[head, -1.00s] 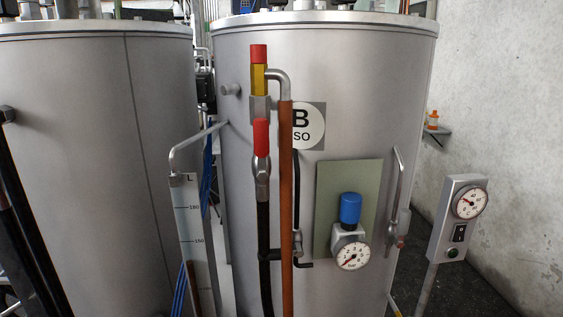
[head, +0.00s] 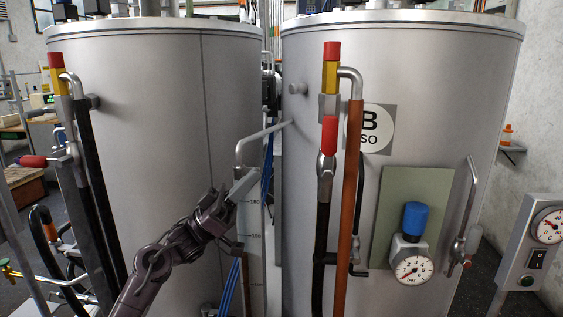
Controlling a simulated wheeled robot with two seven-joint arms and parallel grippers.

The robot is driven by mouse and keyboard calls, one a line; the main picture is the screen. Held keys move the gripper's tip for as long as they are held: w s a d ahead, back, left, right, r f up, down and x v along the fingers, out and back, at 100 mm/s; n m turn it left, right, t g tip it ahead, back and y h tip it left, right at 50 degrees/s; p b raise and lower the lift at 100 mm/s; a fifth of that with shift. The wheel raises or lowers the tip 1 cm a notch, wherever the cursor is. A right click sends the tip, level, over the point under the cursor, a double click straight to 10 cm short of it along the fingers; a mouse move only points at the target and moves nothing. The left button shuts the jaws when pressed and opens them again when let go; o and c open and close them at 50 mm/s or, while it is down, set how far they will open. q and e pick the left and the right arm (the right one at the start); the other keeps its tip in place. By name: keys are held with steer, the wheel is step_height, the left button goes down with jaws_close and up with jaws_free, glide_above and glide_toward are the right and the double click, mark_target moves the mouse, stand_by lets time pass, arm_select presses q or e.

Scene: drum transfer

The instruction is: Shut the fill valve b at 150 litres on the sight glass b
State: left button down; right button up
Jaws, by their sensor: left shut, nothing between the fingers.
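Tank B (head: 450,120) carries a B plate. On its front, a black pipe has a valve with a red handle (head: 329,135) standing upright, in line with the pipe. Above it is a yellow fitting with a red top (head: 331,75) beside a brown pipe. I cannot tell for certain which is fill valve b. The sight glass scale (head: 254,220) stands between the tanks; a brown column shows low in it, its top seemingly below the second number, too small to read exactly. My left gripper (head: 233,197) is shut and empty, just left of the scale, partly covering its edge. My right gripper is out of view.
A pressure gauge (head: 413,269) with a blue cap (head: 414,220) sits on a green plate on tank B. A control box with a dial (head: 530,245) stands at the right. Another tank (head: 150,130) with its own pipes fills the left.

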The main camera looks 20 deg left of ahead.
mark_target(329, 148)
arm_select(q)
steer(key=w+d+f+p+x, duration=0.1)
steer(key=p+x, duration=0.5)
steer(key=x, duration=0.6)
steer(key=shift+d+f+p, duration=0.3)
steer(key=shift+d+f, duration=0.1)
steer(key=shift+d, duration=0.1)
